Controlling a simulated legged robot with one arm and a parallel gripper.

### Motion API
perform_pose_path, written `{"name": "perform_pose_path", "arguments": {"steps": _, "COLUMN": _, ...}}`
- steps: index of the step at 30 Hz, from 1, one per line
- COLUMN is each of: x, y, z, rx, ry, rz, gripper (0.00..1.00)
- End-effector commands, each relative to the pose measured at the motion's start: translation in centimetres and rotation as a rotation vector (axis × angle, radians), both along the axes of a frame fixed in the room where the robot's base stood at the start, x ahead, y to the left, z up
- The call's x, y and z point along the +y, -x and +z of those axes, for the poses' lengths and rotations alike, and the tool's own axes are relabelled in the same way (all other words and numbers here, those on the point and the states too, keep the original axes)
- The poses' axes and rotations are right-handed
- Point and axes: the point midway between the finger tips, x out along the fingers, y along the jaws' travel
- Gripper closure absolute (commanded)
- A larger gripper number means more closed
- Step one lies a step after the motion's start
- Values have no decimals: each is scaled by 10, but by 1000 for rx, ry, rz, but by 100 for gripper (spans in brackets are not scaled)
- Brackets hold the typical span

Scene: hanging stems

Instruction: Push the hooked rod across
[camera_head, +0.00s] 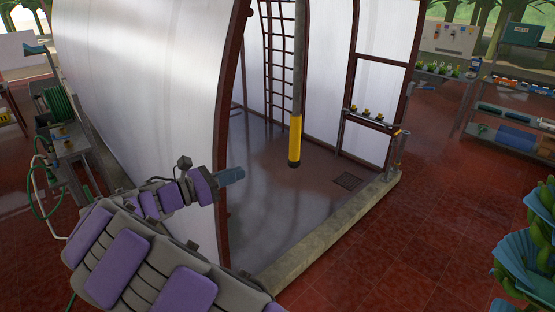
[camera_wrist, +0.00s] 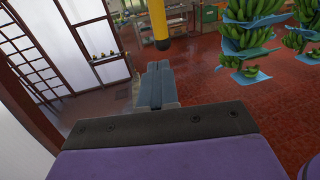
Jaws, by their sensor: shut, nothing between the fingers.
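A grey rod with a yellow lower sleeve and dark tip (camera_head: 295,140) hangs upright in the opening of the white curved enclosure. Its top is out of frame and I see no hook on it. The yellow part also shows in the wrist view (camera_wrist: 158,18), beyond my fingers at the top edge. My gripper (camera_head: 233,175) is shut and empty, with its blue-grey fingers side by side in the wrist view (camera_wrist: 156,85). In the head view it is left of the rod's lower end, by the enclosure's near frame post. A gap shows between fingers and rod.
The enclosure's curved wall (camera_head: 150,70) and dark red post (camera_head: 222,130) stand close to my arm. A low concrete kerb (camera_head: 320,235) runs along the opening. Banana bunches with blue sheets (camera_wrist: 250,35) hang at right. The red tiled floor (camera_head: 420,230) right of the kerb is mostly clear.

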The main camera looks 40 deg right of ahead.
Motion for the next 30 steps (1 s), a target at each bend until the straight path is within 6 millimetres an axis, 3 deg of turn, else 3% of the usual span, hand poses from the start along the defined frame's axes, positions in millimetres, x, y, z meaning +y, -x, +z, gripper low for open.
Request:
{"name": "perform_pose_path", "arguments": {"steps": 5, "x": -9, "y": 2, "z": 0, "rx": -1, "ry": 1, "rz": -3, "gripper": 100}}
{"name": "perform_pose_path", "arguments": {"steps": 21, "x": -107, "y": 14, "z": -1, "rx": 1, "ry": -1, "rz": -6, "gripper": 100}}
{"name": "perform_pose_path", "arguments": {"steps": 30, "x": -136, "y": 17, "z": 0, "rx": 0, "ry": -1, "rz": -2, "gripper": 100}}
